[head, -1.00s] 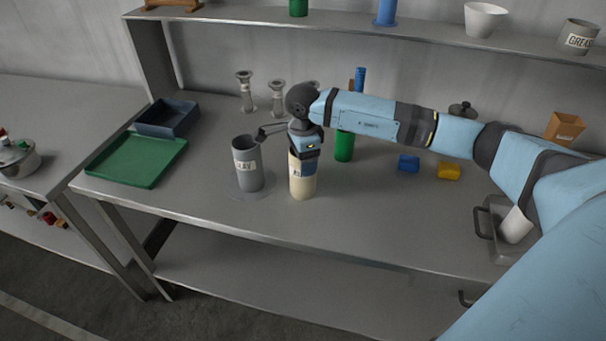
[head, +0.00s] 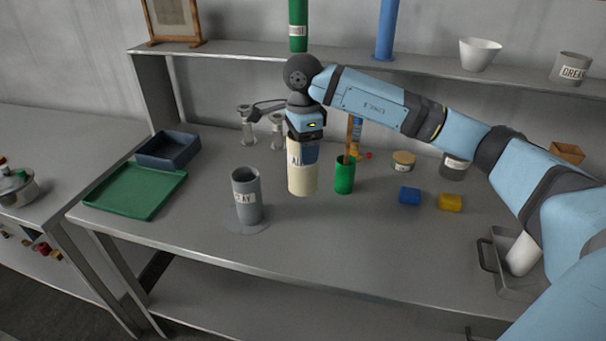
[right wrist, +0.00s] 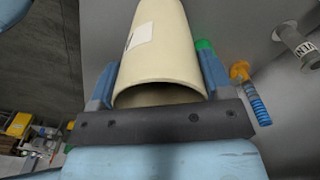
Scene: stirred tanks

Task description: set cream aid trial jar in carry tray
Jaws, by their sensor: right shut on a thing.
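The cream aid trial jar (head: 303,182) is a cream cylinder with a partly hidden label. My right gripper (head: 305,150) is shut on its upper part and holds it upright, apparently above the bench. In the right wrist view the cream jar (right wrist: 155,45) sits between the two blue fingers, its open rim towards the camera. A flat green tray (head: 130,192) lies at the bench's left end. A grey metal tray with handles (head: 508,280) stands at the right and holds a white object. I cannot tell which is the carry tray. My left gripper is not in view.
A grey labelled jar (head: 246,198) stands left of the held jar, and a green cup (head: 344,175) right of it. A dark blue bin (head: 168,150) is behind the green tray. Blue (head: 409,195) and yellow (head: 450,203) blocks lie right. The front middle bench is clear.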

